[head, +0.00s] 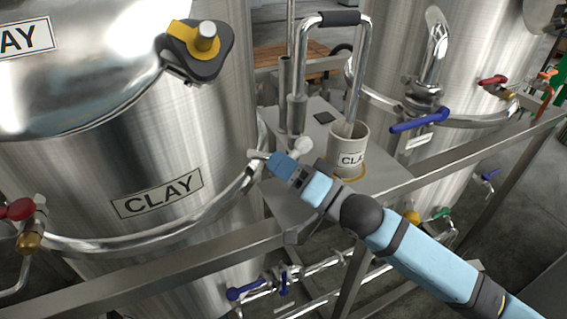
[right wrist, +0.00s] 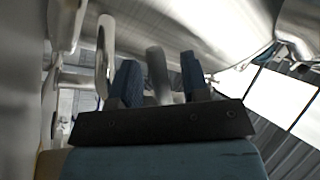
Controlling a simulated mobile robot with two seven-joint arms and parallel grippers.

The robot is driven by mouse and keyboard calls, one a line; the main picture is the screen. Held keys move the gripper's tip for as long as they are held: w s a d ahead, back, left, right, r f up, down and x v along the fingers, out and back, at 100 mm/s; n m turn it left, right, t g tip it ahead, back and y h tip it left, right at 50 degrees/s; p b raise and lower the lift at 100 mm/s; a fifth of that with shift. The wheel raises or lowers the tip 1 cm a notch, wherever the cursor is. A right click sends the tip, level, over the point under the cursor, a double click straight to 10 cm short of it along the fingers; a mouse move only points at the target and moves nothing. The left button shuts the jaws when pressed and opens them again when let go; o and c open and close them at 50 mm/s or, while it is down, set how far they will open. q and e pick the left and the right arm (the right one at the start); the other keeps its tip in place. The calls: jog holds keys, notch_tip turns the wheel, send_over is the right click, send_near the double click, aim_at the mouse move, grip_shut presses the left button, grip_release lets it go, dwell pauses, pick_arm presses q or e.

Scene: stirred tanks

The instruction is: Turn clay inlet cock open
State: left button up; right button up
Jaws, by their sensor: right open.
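The clay tank (head: 225,120) is a steel vessel at the left of the head view, marked by a CLAY label (head: 157,193). A curved steel pipe (head: 150,243) runs round its front. A pale cock handle (head: 302,147) shows beside my right gripper (head: 268,162), at the pipe's right end. The gripper hides much of this fitting. In the right wrist view, the blue fingers (right wrist: 160,80) are apart, with a grey rounded part (right wrist: 156,62) showing between or beyond them. I cannot tell whether they touch it. My left gripper is out of view.
A red-handled cock (head: 18,209) is at the far left. A CLAY mug (head: 349,150) stands on the steel shelf, close right of the gripper. A bent steel pipe (head: 301,60) rises behind. A second tank (head: 395,45) with a blue lever (head: 420,122) is at right. A rail (head: 420,180) crosses below.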

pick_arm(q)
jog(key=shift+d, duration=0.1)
pick_arm(e)
grip_shut()
jog(key=shift+r+p, duration=0.1)
jog(key=shift+p, duration=0.35)
jog(key=n+p, duration=0.1)
jog(key=p, duration=0.1)
jog(key=d+n+g+h+p, duration=0.1)
jog(key=n+p, duration=0.1)
jog(key=shift+w+f, duration=0.2)
jog(key=shift+f+n+g+p, duration=0.15)
jog(key=shift+n+g+p, duration=0.15)
jog(key=shift+g, duration=0.2)
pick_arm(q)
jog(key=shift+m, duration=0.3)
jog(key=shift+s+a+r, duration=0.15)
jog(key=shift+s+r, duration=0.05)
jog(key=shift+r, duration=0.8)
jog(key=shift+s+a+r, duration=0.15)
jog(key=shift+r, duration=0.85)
pick_arm(e)
jog(key=shift+d+f+n, duration=0.15)
jog(key=shift+f+n, duration=0.15)
jog(key=shift+f, duration=0.1)
grip_release()
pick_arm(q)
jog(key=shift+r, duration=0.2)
